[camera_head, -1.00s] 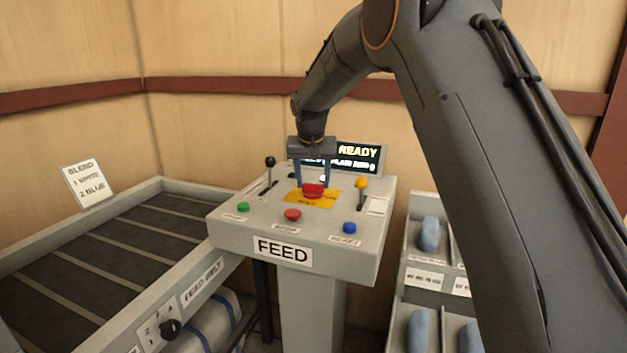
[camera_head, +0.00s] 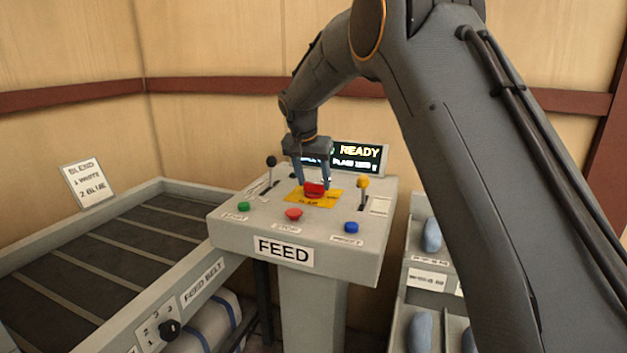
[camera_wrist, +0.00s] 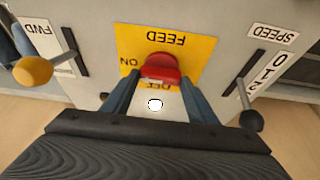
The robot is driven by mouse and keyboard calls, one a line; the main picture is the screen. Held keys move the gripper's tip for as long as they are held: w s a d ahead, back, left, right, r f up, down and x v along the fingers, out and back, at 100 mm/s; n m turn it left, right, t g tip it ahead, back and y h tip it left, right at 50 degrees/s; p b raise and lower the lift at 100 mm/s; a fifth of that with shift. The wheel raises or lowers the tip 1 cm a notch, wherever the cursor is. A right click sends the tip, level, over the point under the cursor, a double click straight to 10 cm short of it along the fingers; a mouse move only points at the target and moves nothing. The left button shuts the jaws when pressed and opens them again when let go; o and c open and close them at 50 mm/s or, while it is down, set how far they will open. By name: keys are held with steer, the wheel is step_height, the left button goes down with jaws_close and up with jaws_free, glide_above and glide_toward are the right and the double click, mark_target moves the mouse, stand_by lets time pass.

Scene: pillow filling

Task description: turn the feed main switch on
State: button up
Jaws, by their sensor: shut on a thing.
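The feed main switch is a red knob (camera_head: 314,190) on a yellow plate (camera_head: 298,200) in the middle of the grey FEED console (camera_head: 232,222). In the wrist view the red knob (camera_wrist: 162,66) stands on the yellow plate (camera_wrist: 200,48), marked FEED, ON and OFF, with the lettering upside down. My gripper (camera_head: 313,187) reaches down from behind and is shut on the knob, one finger on each side. The wrist view shows my gripper's fingers (camera_wrist: 155,82) flanking the knob. OFF is partly covered; the exact knob setting is hard to read.
A black-knobbed lever (camera_head: 271,162) and a yellow-knobbed lever (camera_head: 363,184) flank the plate. Green (camera_head: 243,206), red (camera_head: 293,214) and blue (camera_head: 351,227) buttons line the front. A READY display (camera_head: 358,156) stands behind. The feed belt (camera_head: 110,250) is at left.

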steer(key=o, duration=1)
steer(key=shift+o, duration=0.2)
steer(key=b+v, duration=0.1)
steer(key=v, duration=0.7)
steer(key=shift+b, duration=0.4)
steer(key=shift+f, duration=0.15)
